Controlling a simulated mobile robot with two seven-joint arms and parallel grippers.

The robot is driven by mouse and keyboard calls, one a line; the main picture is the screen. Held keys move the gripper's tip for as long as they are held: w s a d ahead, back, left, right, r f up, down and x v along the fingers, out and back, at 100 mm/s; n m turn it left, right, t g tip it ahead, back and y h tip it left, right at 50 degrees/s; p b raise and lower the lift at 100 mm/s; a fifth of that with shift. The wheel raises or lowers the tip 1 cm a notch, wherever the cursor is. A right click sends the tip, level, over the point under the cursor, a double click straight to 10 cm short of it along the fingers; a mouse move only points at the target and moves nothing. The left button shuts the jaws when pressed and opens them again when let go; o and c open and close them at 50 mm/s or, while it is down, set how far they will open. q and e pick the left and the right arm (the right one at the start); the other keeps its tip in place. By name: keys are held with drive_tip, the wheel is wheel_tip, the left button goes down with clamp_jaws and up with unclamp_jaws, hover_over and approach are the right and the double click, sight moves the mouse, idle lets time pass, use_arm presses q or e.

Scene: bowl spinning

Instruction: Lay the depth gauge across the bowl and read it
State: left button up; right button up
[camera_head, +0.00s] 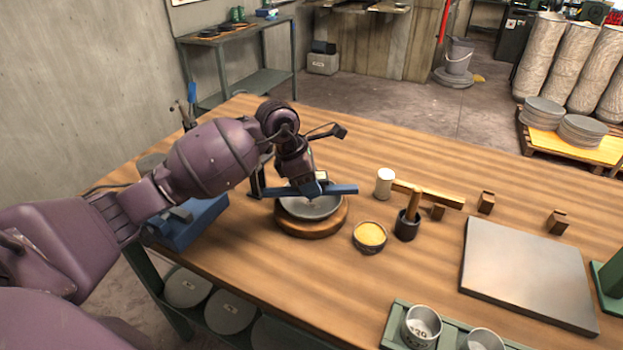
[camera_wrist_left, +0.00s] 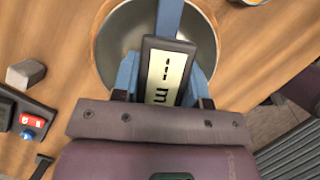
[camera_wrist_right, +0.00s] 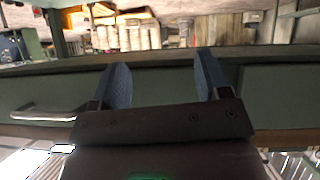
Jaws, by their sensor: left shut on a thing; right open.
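The depth gauge is a blue bar (camera_head: 343,189) with a lit display (camera_wrist_left: 165,74) that shows dashes and an "m". My left gripper (camera_head: 308,190) is shut on the gauge, over the bowl. The grey metal bowl (camera_head: 312,209) sits on a round wooden base (camera_head: 310,230). The bar spans the bowl's far part in the head view; I cannot tell whether it touches the rim. In the left wrist view the bowl's inside (camera_wrist_left: 120,45) looks empty where it shows. My right gripper (camera_wrist_right: 162,80) is open and empty, facing a green bench front, away from the bowl.
Right of the bowl are a yellow-filled dish (camera_head: 369,237), a dark cup with a wooden-handled mallet (camera_head: 407,226), and a white cylinder (camera_head: 384,183). A grey plate (camera_head: 527,272) lies farther right. A blue box (camera_head: 190,222) stands left. A green tray (camera_head: 395,325) holds cans in front.

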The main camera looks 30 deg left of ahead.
use_arm(q)
drive_tip(key=shift+f, duration=0.2)
idle(0.8)
drive_tip(key=o, duration=1.1)
drive_tip(key=shift+o, duration=0.2)
drive_tip(key=shift+a+r, duration=0.1)
drive_tip(key=shift+r, duration=0.2)
drive_tip(key=v, duration=0.9)
drive_tip(key=shift+r, duration=0.1)
drive_tip(key=shift+s+a+r+p, duration=0.2)
drive_tip(key=shift+r+p, duration=0.1)
drive_tip(key=shift+r, duration=0.15)
